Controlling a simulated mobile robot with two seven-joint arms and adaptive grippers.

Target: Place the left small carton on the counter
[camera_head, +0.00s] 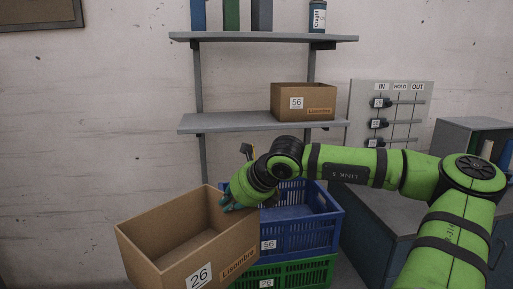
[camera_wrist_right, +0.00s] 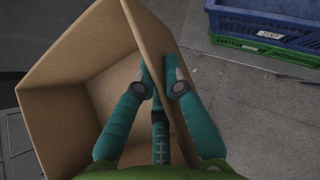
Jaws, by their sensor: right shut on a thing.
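An open, empty cardboard carton marked 26 (camera_head: 205,262) is at the lower left of the head view, tilted, with its open top up. My right gripper (camera_head: 232,203) is shut on the carton's right wall. In the right wrist view the carton (camera_wrist_right: 75,45) fills the left and middle, and the teal fingers (camera_wrist_right: 162,88) pinch one wall, one inside and one outside. What lies under the carton is hidden in the head view. A dark counter-like unit (camera_head: 375,225) stands at the right, partly behind my right arm. My left gripper is not in view.
A blue crate (camera_head: 295,240) sits on a green crate (camera_head: 300,272), just right of the carton. A second carton marked 56 (camera_head: 312,100) stands on the lower shelf (camera_head: 225,122). A board with IN, HOLD, OUT sliders (camera_head: 395,110) is at the right.

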